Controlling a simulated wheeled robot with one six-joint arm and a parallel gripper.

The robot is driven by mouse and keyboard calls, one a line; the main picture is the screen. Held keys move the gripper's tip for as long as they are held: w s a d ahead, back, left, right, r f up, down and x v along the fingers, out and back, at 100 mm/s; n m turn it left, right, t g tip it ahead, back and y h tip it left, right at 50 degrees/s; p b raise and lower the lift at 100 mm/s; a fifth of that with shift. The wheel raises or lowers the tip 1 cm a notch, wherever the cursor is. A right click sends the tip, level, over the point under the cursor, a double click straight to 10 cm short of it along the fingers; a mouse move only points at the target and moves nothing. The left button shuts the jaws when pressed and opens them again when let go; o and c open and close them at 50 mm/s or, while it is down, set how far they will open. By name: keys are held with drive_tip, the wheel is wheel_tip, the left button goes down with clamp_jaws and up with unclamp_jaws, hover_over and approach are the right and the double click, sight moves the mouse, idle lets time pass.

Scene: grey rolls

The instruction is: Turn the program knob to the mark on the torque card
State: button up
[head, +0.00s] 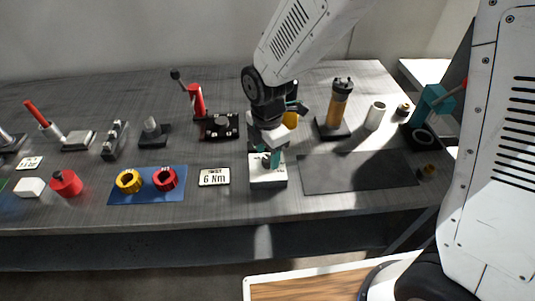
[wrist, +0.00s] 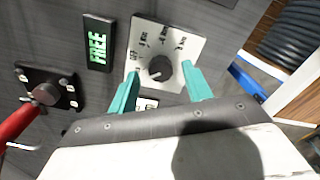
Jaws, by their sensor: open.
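The torque card (head: 214,177) lies flat on the bench and reads "6 Nm". Right of it is a white block (head: 266,180), whose top shows in the wrist view as a white dial plate (wrist: 170,37) with small printed marks, too small to read surely. The dark round program knob (wrist: 161,70) sits on this plate, with a short white pointer line toward the lower left in that view. My gripper (wrist: 162,90) is open, its teal fingers on either side of the knob. In the head view my gripper (head: 271,160) is low over the block and hides the knob.
A blue mat (head: 151,196) with yellow and red rings lies left of the card. A dark mat (head: 355,172) lies right of the block. A red-handled lever on a black base (head: 222,127) stands behind. A "FREE" sign (wrist: 97,42) shows near the dial plate.

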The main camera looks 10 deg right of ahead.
drive_tip(key=shift+f, duration=0.55)
drive_tip(key=c, duration=1)
drive_tip(key=shift+o, duration=0.2)
